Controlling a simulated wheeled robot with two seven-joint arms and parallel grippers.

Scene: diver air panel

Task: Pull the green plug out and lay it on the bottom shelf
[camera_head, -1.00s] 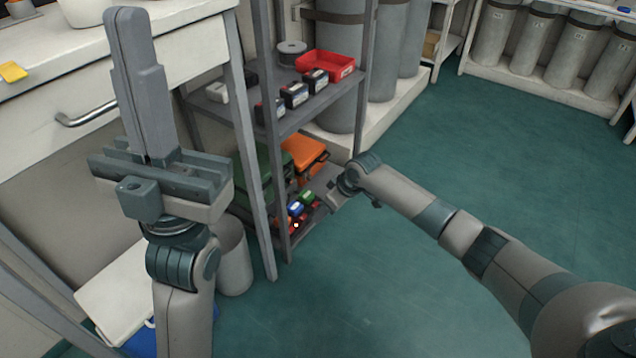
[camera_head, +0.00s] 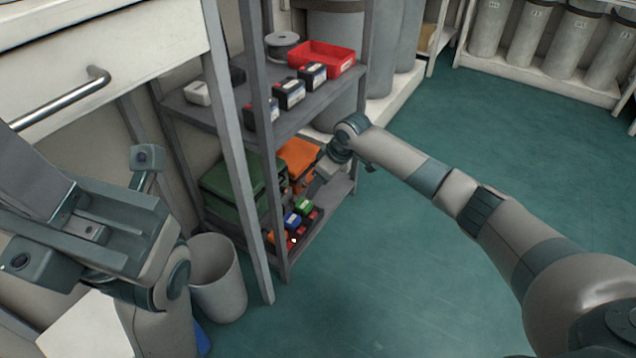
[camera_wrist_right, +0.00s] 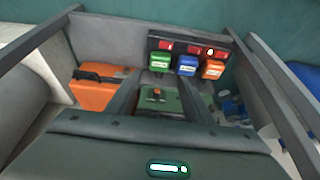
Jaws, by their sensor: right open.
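The green plug (camera_head: 304,206) sits in a dark panel low in the grey rack, beside a blue plug (camera_head: 291,219) and an orange plug (camera_head: 277,238). In the right wrist view the green plug (camera_wrist_right: 160,62) is leftmost of the three, below a red marking on the panel (camera_wrist_right: 176,43). My right gripper (camera_head: 318,186) is in the rack above the bottom shelf (camera_head: 333,205). Its open, empty fingers (camera_wrist_right: 160,88) point towards the plugs, apart from the green one. My left gripper (camera_head: 28,182) is at the left, fingers together, their tips partly out of frame.
A green case (camera_head: 232,187) and an orange case (camera_head: 298,153) stand at the back of the bottom shelf. The upper shelf holds black boxes (camera_head: 289,93) and a red tray (camera_head: 325,58). Rack posts (camera_head: 266,150) stand close by. A bin (camera_head: 217,278) is left of the rack.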

